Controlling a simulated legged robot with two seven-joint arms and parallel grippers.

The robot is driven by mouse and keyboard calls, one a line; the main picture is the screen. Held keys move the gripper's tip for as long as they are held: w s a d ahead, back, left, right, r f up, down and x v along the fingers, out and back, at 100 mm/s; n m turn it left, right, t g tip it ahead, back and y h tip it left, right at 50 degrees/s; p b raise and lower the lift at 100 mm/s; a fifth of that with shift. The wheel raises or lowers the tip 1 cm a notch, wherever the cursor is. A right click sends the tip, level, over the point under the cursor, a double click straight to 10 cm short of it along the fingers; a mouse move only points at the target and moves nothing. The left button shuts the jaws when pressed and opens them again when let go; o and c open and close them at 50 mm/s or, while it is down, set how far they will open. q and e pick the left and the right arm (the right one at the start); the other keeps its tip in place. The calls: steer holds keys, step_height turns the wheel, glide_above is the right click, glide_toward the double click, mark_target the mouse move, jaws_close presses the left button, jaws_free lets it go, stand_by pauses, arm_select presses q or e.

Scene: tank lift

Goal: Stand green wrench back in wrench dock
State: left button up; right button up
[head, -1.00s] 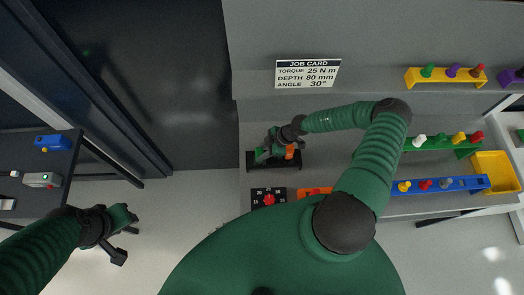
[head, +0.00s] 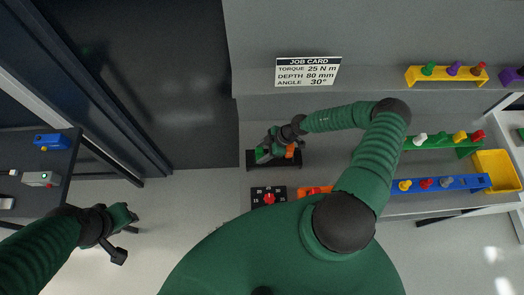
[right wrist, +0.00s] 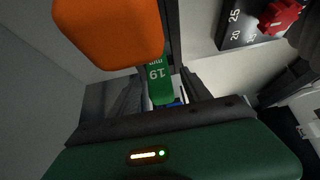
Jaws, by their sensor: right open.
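The green wrench (right wrist: 160,80), marked 19 mm, shows end-on between the two fingers of my right gripper (right wrist: 163,95) in the right wrist view. The fingers are apart on either side of it, and I cannot tell whether they touch it. In the head view my right gripper (head: 272,150) is over the black wrench dock (head: 289,166), at its left part. The wrench's lower end and its seat in the dock are hidden. My left gripper (head: 127,243) is open and empty, far to the left above the floor.
An orange block-shaped handle (right wrist: 108,32) is close beside the right gripper, and it also shows at the dock (head: 291,151). A black dial panel (head: 268,197) is just in front of the dock. Coloured racks (head: 440,185) and a yellow bin (head: 497,170) stand to the right.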

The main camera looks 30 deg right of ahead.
steer(key=shift+r, duration=0.1)
step_height(320, 180, up, 5)
steer(key=p, duration=0.5)
steer(key=shift+r, duration=1.95)
